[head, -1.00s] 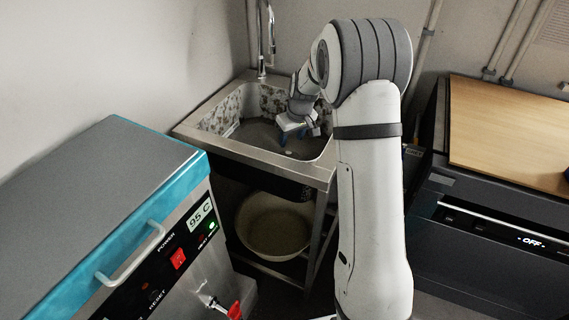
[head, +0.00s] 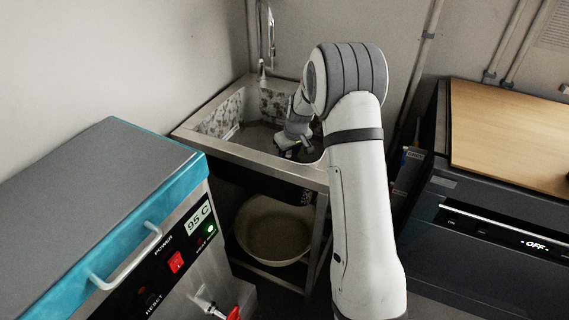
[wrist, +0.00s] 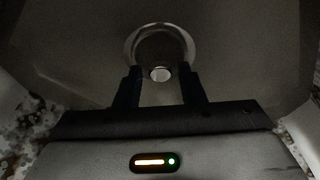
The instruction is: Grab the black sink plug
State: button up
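In the wrist view, a dark round piece that looks like the black sink plug (wrist: 158,52) sits inside a shiny metal drain ring (wrist: 133,40) on the sink floor. A small pale disc (wrist: 160,74) shows at its near edge; I cannot tell if it is part of the plug. My gripper (wrist: 160,73) is open, with one dark finger on each side of the disc and a gap between them. I cannot tell if the fingers touch anything. In the head view my gripper (head: 292,153) is low inside the sink (head: 255,159), and the plug is hidden.
The sink has a raised metal rim and patterned inner walls. A faucet (head: 262,70) stands at its back. A pale basin (head: 272,230) rests on the shelf below.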

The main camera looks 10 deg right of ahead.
aim_at(289, 156)
grip_shut()
jog(key=shift+r, duration=0.1)
notch_tip(289, 156, up, 10)
jog(key=p, duration=0.1)
jog(key=shift+p, duration=0.3)
